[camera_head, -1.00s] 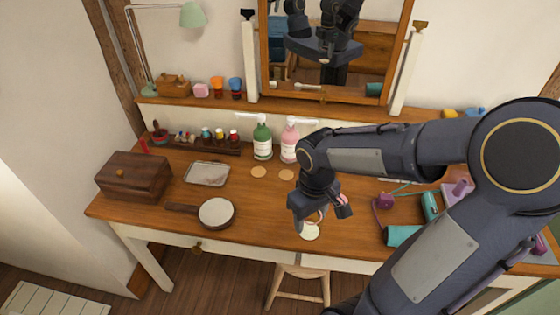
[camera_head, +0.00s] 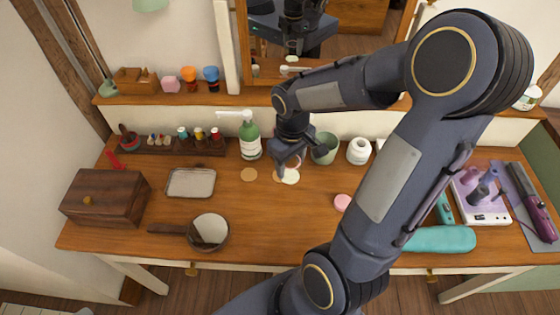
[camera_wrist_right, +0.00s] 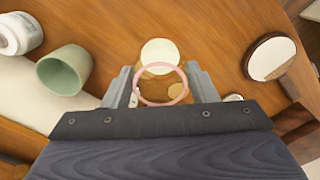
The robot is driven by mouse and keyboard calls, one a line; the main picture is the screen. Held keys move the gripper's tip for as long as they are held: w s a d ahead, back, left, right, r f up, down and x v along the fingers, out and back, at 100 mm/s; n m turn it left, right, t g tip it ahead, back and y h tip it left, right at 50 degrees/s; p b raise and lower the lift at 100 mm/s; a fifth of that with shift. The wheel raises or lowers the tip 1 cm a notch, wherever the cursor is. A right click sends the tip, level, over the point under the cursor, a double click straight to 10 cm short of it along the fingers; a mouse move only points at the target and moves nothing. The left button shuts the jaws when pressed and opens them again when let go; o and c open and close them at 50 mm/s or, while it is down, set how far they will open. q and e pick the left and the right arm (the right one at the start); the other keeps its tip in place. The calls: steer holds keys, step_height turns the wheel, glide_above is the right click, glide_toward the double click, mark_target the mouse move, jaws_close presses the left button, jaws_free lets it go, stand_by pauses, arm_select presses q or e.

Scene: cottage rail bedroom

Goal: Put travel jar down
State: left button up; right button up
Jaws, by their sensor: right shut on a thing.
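The travel jar (camera_wrist_right: 138,86) looks clear, with a pink ring-shaped rim, and sits between the fingers of my right gripper (camera_wrist_right: 160,88). The gripper is shut on it. A pale round disc (camera_wrist_right: 160,52) lies in line with the jar; I cannot tell whether it is part of it. In the head view my right gripper (camera_head: 292,162) is over the back middle of the desk, by a tan disc (camera_head: 277,176), and hides most of the jar. I cannot tell whether the jar touches the desk. My left gripper is out of view.
A green pump bottle (camera_head: 250,142) stands left of my gripper. A green cup (camera_head: 325,150) and a white jar (camera_head: 358,151) stand to the right. Another tan disc (camera_head: 249,175), a hand mirror (camera_head: 210,230) and a pink disc (camera_head: 342,202) lie nearby. The front middle is clear.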

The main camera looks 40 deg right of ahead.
steer(key=shift+w+d+f+p, duration=0.15)
steer(key=shift+w+d+f, duration=0.35)
steer(key=shift+w+f, duration=1.05)
steer(key=shift+w+d+f+p, duration=0.2)
steer(key=shift+w+d+f, duration=0.3)
steer(key=shift+w+f, duration=1)
steer(key=shift+w+d+f+p, duration=0.15)
steer(key=shift+w+d+f, duration=0.55)
steer(key=shift+f, duration=1.45)
steer(key=shift+w+a, duration=0.15)
steer(key=shift+a, duration=0.05)
steer(key=shift+f, duration=0.15)
steer(key=o, duration=1)
steer(key=shift+o, duration=0.2)
